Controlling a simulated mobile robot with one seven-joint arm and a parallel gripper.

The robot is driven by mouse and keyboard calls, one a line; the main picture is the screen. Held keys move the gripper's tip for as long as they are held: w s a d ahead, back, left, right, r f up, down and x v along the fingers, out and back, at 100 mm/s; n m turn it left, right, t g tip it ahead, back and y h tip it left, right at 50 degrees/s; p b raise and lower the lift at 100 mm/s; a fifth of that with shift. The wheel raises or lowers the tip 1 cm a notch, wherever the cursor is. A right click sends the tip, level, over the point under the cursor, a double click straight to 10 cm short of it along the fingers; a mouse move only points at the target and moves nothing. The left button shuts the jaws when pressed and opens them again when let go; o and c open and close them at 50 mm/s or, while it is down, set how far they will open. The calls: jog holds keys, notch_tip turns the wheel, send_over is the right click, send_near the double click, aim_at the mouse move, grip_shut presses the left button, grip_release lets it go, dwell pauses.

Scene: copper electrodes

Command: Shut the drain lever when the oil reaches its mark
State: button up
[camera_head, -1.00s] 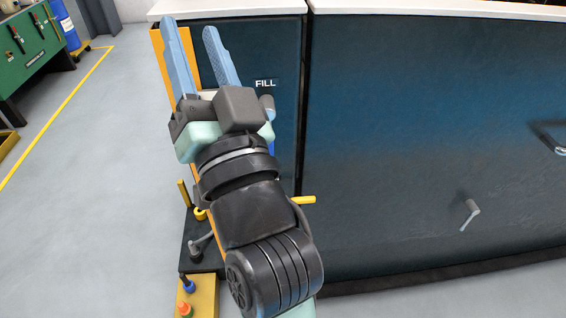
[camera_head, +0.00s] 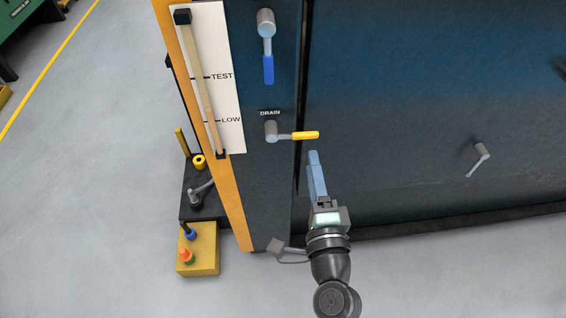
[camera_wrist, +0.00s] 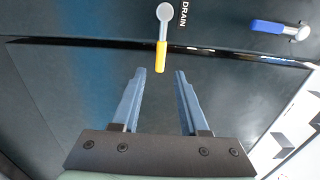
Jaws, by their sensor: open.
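The drain lever has a grey pivot and a yellow handle (camera_head: 305,135) pointing right, beneath the DRAIN label. In the wrist view its yellow handle (camera_wrist: 161,57) appears between and just beyond my fingertips. My gripper (camera_head: 314,155) is open and empty, just below the handle's end in the head view; its spread fingers show in the wrist view (camera_wrist: 158,71). Contact is not evident. The sight tube (camera_head: 201,85) runs down a white scale plate (camera_head: 228,60) marked TEST and LOW.
A blue-handled lever (camera_head: 268,68) hangs straight down above the drain lever. Another grey handle (camera_head: 480,155) is on the dark panel at right. A yellow block (camera_head: 200,250) with coloured knobs stands on the floor at lower left. Floor at left is open.

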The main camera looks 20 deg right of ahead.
aim_at(307, 138)
jog(key=p+x, duration=0.1)
jog(key=x, duration=0.5)
jog(key=shift+w, duration=0.3)
jog(key=shift+w+d, duration=0.1)
jog(key=shift+w, duration=0.15)
grip_shut()
